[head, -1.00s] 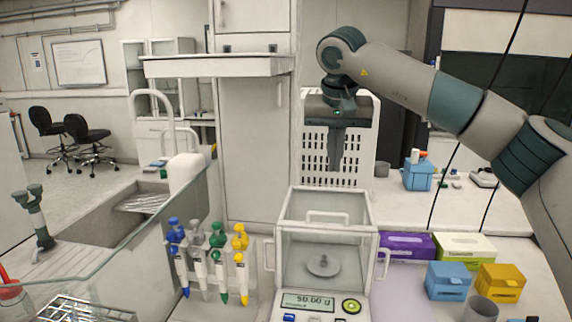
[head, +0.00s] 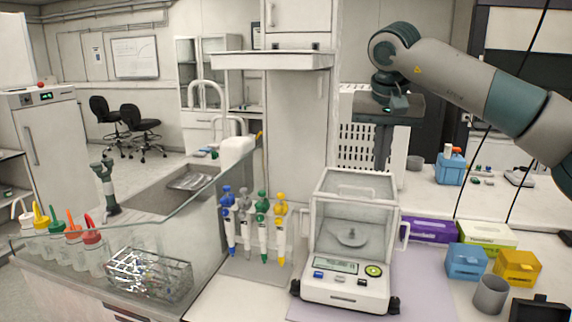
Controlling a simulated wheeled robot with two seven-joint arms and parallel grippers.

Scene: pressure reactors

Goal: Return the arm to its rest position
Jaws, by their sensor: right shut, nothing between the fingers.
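My right arm reaches in from the right edge in the head view. Its gripper (head: 383,160) hangs fingers down, shut and empty, above and behind the right side of the glass-walled balance (head: 347,240). It is apart from the balance and touches nothing that I can see. A small round pan (head: 351,237) shows inside the balance chamber. My left gripper is not in view.
Several pipettes (head: 262,230) stand in a rack left of the balance. A wire basket (head: 148,274) and wash bottles (head: 92,235) are at the left. Blue (head: 466,262) and yellow (head: 517,267) boxes and a grey cup (head: 490,294) stand at the right. A white perforated panel (head: 357,145) is behind the gripper.

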